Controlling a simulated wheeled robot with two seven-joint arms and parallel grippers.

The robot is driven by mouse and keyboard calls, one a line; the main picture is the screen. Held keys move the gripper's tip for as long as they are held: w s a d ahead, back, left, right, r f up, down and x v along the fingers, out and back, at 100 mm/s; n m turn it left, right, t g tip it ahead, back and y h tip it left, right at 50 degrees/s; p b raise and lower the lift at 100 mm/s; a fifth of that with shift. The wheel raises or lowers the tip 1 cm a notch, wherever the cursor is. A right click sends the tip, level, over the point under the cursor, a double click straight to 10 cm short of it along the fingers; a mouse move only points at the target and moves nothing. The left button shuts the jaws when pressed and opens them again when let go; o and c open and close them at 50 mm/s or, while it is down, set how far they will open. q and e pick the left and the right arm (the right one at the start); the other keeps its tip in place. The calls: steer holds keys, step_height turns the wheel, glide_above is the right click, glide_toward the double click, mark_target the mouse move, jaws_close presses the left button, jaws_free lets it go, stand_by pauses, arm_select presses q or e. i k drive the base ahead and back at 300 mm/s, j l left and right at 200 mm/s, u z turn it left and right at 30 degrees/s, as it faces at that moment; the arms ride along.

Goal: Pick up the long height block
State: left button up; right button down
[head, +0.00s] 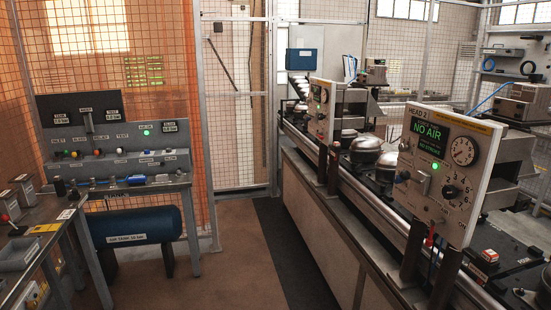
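I cannot pick out the long height block with certainty in the head view. A grey, block-like piece (18,254) lies on the left bench at the picture's left edge and is partly cut off; I cannot tell whether it is the height block. Neither of my grippers is in view.
A blue air tank (135,225) sits below.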

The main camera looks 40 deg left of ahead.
mark_target(26, 195)
steer(key=u, duration=2.75)
steer(key=i+l+z, duration=0.65)
steer(key=i+z, duration=0.15)
steer(key=i, duration=0.15)
steer(key=i+l+z, duration=0.25)
steer(key=i, duration=0.4)
steer(key=i+z, duration=0.2)
steer(key=i, duration=0.45)
steer(key=i+l+u, duration=0.15)
steer(key=i+u, duration=0.35)
steer(key=i+l+u, duration=1.5)
steer(key=l, duration=0.25)
steer(key=k+j, duration=0.05)
